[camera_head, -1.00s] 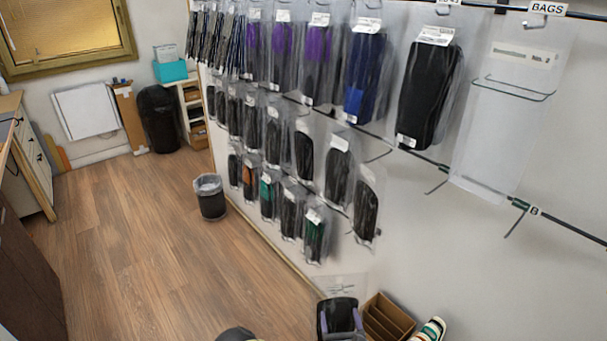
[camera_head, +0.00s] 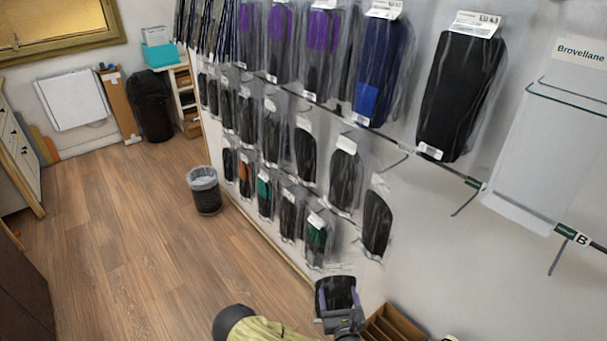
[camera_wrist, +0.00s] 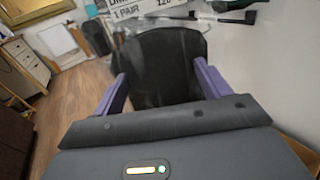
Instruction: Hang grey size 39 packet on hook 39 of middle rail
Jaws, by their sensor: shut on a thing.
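My gripper (camera_head: 337,303) is at the bottom of the head view, its purple fingers shut on a dark packet (camera_head: 336,289). In the wrist view the packet (camera_wrist: 160,68) stands upright between the fingers (camera_wrist: 160,85), with a white label at its top reading "1 PAIR"; its size number is not readable. The packet is low and apart from the rails. The middle rail (camera_head: 430,165) runs along the wall with dark packets hanging from its left part. Bare hooks stick out on its right part, one hook (camera_head: 465,204) below a small green tag. Number 39 is not readable.
Packets (camera_head: 460,95) hang from the top row above the middle rail, and a lower row (camera_head: 316,238) hangs left of my gripper. A cardboard box (camera_head: 392,325) stands beside my gripper. The floor (camera_head: 120,240) at left is open.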

